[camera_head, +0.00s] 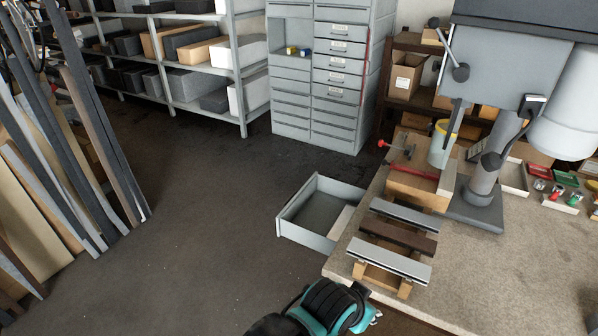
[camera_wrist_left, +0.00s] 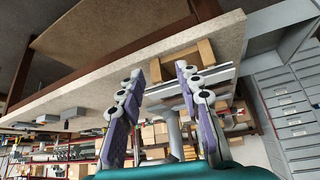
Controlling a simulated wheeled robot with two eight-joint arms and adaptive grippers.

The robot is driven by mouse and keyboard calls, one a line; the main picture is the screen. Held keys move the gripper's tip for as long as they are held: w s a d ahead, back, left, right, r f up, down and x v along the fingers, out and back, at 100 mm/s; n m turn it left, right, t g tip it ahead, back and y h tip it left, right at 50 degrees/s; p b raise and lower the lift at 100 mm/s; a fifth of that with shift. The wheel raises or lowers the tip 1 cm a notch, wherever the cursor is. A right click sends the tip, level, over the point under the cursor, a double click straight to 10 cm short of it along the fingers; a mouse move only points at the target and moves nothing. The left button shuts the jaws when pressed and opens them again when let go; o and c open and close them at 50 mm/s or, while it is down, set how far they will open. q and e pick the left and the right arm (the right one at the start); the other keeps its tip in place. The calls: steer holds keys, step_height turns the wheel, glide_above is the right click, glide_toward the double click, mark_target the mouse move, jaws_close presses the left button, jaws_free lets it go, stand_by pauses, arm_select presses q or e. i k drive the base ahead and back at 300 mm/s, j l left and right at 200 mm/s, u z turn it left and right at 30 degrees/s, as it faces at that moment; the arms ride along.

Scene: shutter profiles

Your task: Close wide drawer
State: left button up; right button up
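The wide drawer (camera_head: 306,237) is a grey open-topped box at the left side of the workbench (camera_head: 480,275). Part of a grey box that looks like the drawer (camera_wrist_left: 268,38) shows at the upper right of the left wrist view. My left gripper, teal and black, is at the bottom of the head view, on the near side of the drawer and apart from it. In the left wrist view its fingers (camera_wrist_left: 160,73) are spread with nothing between them. My right gripper is out of view.
Shutter profiles (camera_head: 391,262) lie on wooden blocks near the bench edge, close to my left gripper. A grey cabinet (camera_head: 315,130) and shelves (camera_head: 243,95) stand behind. Long profiles (camera_head: 110,140) lean at the left. The floor (camera_head: 190,215) left of the drawer is clear.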

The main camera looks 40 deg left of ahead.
mark_target(308, 219)
steer(key=i+j, duration=0.1)
steer(key=j, duration=2.1)
steer(key=i+j, duration=0.15)
steer(key=j, duration=0.95)
steer(key=k+j, duration=0.35)
steer(key=k, duration=0.15)
steer(key=i+l+u, duration=0.45)
steer(key=i, duration=0.15)
steer(key=j, duration=0.1)
